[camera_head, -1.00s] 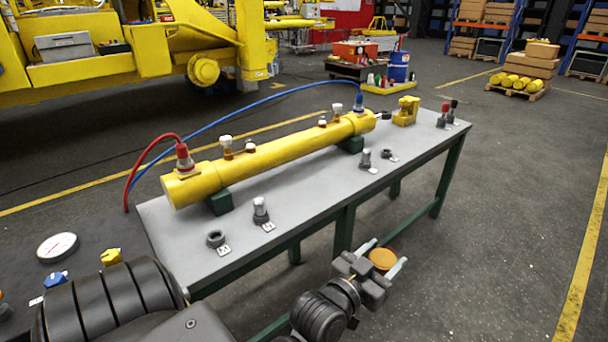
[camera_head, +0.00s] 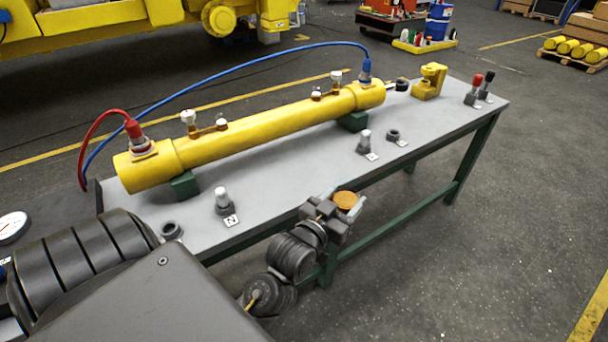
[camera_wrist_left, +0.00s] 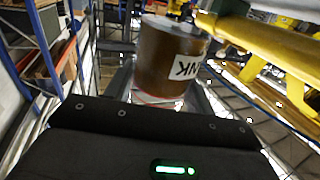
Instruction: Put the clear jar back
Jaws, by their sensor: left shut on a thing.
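My left gripper (camera_head: 343,207) is shut on the jar (camera_head: 346,200), whose round amber top shows between the fingers in the head view. The gripper and jar overlap the table's front edge in the picture; I cannot tell how high they are. In the left wrist view the jar (camera_wrist_left: 165,65) looks brown and rounded, with a white label bearing dark letters, partly cut off. The fingers are mostly hidden there. My right gripper is not in view.
The grey table (camera_head: 290,185) carries a long yellow cylinder (camera_head: 260,130) with red (camera_head: 100,118) and blue (camera_head: 220,72) hoses. Small fittings (camera_head: 222,203) with tags stand along its front edge. Floor is free to the right.

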